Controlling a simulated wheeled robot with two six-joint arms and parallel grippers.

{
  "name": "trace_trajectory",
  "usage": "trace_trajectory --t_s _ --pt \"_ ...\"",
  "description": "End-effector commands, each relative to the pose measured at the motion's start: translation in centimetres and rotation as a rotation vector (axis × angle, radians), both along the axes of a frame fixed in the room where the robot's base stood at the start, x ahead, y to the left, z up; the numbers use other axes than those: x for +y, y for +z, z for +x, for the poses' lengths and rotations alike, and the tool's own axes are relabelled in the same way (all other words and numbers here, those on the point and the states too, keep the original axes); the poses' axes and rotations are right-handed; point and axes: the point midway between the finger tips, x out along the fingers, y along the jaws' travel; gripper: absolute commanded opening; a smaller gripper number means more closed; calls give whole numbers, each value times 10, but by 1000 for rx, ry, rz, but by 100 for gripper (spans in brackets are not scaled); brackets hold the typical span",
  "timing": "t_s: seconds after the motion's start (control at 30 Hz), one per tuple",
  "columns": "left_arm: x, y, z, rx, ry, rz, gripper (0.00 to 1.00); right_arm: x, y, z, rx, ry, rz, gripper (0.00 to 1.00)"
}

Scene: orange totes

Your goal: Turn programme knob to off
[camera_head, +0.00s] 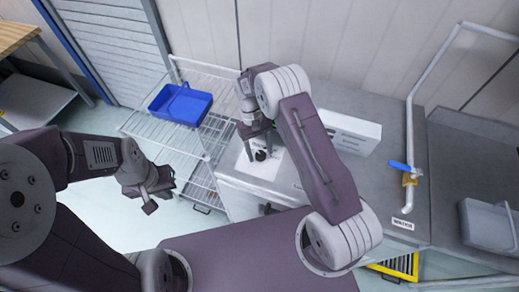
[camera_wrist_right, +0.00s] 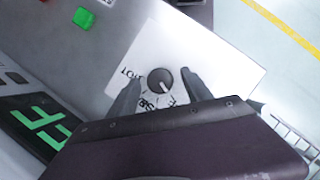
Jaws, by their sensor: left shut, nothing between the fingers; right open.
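The programme knob (camera_wrist_right: 161,80) is round and dark with a pale pointer line. It sits on a white label plate (camera_wrist_right: 198,47) with black lettering, partly hidden by my gripper. In the right wrist view the pointer slants down and slightly right. My right gripper (camera_wrist_right: 160,76) is open, with one fingertip on each side of the knob; I cannot tell whether they touch it. In the head view the knob (camera_head: 260,156) shows small and dark under the right gripper. My left gripper (camera_head: 152,202) is shut and empty, away from the panel at the left.
A green button (camera_wrist_right: 84,18) and a display with green characters (camera_wrist_right: 42,127) are on the panel near the knob. A blue bin (camera_head: 180,104) stands on a wire rack (camera_head: 150,128) left of the machine. A blue-handled valve (camera_head: 403,166) is at the right.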

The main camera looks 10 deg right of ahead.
Motion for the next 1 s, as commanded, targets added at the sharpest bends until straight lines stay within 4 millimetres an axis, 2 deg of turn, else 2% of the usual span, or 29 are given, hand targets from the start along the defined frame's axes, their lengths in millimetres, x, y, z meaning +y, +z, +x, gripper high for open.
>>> trace_trajectory --t_s 0.13,0.4,0.5,0.63,1.0 --pt "0 -7 0 0 0 0 0 2 12 8 -7 0 1 58" --pt "0 -18 0 0 0 0 0 6 66 29 -5 0 1 58" --pt "0 -18 0 0 0 0 0 7 78 33 -3 0 1 58" --pt "0 -18 0 0 0 0 0 7 84 34 -1 0 0 58" --pt "0 -18 0 0 0 0 0 7 84 34 0 0 0 58"
